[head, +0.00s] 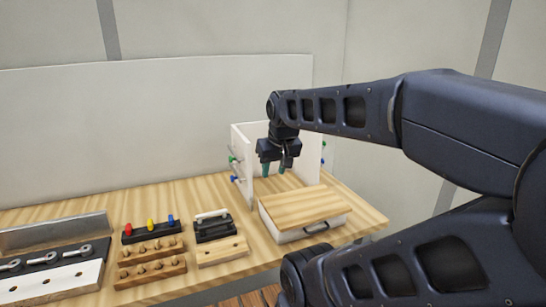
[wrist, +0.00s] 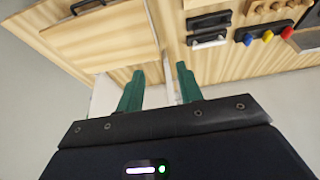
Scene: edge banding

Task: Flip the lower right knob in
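A white upright frame with two side panels (head: 240,146) stands at the back of the bench. On its left panel are a green knob (head: 232,159) and, lower, a blue knob (head: 234,179). Small green and blue knobs (head: 322,161) also show at the outer side of its right panel, partly hidden and too small to read their position. My gripper (head: 275,166) points down between the two panels, with teal fingers apart and nothing between them. The wrist view shows the open fingers (wrist: 158,88) too, with a white panel edge (wrist: 168,72) beyond them. No knob can be made out there.
A white box with a wooden lid (head: 300,207) and dark handle stands in front of the frame. My arm covers the right side.

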